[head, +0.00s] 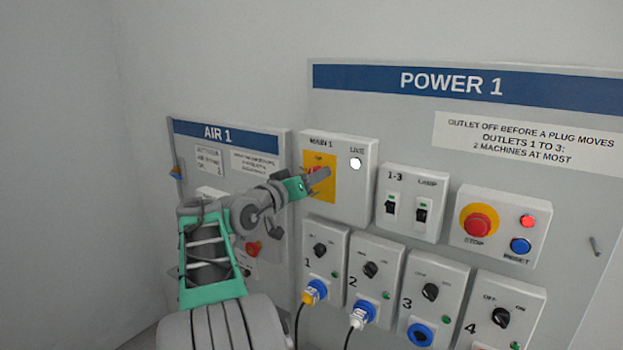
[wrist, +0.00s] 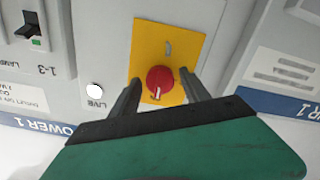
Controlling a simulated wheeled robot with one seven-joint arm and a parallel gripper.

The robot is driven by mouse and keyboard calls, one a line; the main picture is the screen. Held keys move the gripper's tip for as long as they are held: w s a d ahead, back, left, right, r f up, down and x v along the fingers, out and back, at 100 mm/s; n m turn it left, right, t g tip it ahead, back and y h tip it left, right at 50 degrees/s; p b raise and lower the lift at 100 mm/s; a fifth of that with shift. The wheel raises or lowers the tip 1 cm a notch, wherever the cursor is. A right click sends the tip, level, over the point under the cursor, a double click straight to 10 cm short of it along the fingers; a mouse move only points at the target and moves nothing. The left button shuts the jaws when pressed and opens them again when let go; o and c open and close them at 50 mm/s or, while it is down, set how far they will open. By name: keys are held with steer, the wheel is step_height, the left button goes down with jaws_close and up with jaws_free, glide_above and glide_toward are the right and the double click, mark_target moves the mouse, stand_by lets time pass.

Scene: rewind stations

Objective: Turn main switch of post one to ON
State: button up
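The main switch is a red knob (wrist: 160,79) on a yellow plate (wrist: 182,41), on the grey box marked MAIN 1 (head: 351,196). The wrist view sees it upside down. The knob has a small white mark on its lower side there. In the head view my gripper hides most of the knob, and the yellow plate (head: 326,194) shows around it. My gripper (wrist: 160,90) is open, with one finger on each side of the knob and a gap on both sides. Whether the fingertips reach past its face I cannot tell. A white LIVE lamp (head: 355,163) sits beside the plate.
The POWER 1 panel (head: 400,108) also carries a 1-3 and LAMP switch box (head: 411,226), a STOP button (head: 479,222) and several outlets below. Cables hang from outlets 1 (head: 314,291) and 2 (head: 362,314). The AIR 1 panel (head: 180,150) stands left, behind my arm.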

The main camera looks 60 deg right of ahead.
steer(key=shift+o, duration=0.2)
steer(key=w+a+b, duration=0.1)
steer(key=a+b, duration=0.1)
steer(key=a, duration=0.5)
steer(key=shift+a, duration=0.35)
steer(key=shift+w, duration=0.1)
